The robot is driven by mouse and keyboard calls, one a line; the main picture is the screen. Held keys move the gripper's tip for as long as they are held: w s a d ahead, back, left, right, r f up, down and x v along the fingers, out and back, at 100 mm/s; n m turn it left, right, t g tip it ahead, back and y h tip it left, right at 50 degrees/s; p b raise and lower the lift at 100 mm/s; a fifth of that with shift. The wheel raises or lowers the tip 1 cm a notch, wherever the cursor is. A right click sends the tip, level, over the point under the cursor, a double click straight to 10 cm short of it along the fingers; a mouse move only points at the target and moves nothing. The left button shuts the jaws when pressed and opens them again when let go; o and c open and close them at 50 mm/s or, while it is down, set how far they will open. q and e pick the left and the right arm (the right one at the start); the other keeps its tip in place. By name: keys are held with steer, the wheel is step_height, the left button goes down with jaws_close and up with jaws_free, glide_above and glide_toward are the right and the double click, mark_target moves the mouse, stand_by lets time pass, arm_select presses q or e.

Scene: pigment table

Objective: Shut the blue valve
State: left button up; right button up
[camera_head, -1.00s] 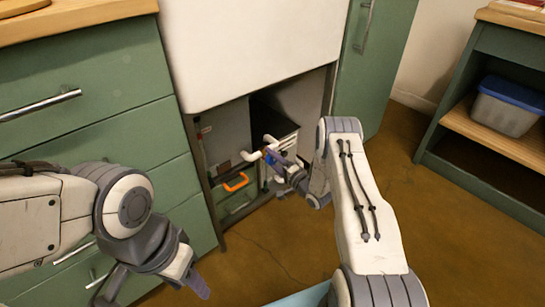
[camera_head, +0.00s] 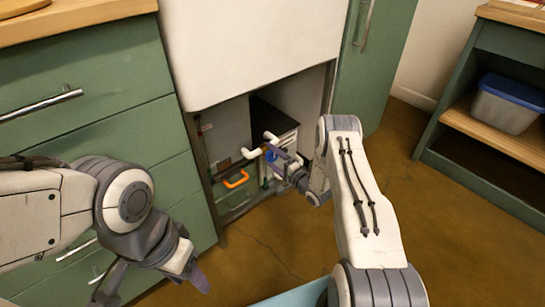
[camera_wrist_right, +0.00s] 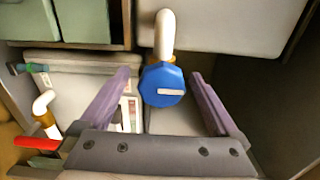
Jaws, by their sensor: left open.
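The blue valve (camera_wrist_right: 162,84) is a round blue knob with a pale bar mark, on the end of a white pipe (camera_wrist_right: 165,34). It sits inside the open lower cabinet, where a bit of its blue (camera_head: 270,156) shows in the head view. My right gripper (camera_head: 274,157) reaches into this opening. In the right wrist view its two purple fingers (camera_wrist_right: 165,85) are spread on either side of the knob, with a gap on both sides. My left gripper (camera_head: 152,290) is open and empty, low in front of the green drawers.
The cabinet also holds an orange handle (camera_head: 236,180) and other white piping. A red part (camera_wrist_right: 36,142) shows at the left of the right wrist view. An open green door (camera_head: 370,75) stands to the right. Green drawers (camera_head: 85,90) are on the left.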

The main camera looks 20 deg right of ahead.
steer(key=shift+r, duration=0.1)
steer(key=shift+s+d+p, duration=0.15)
steer(key=shift+s+p, duration=0.1)
steer(key=shift+p, duration=0.05)
steer(key=p+v, duration=0.3)
steer(key=v, duration=0.7)
steer(key=shift+p, duration=0.35)
steer(key=shift+w, duration=0.1)
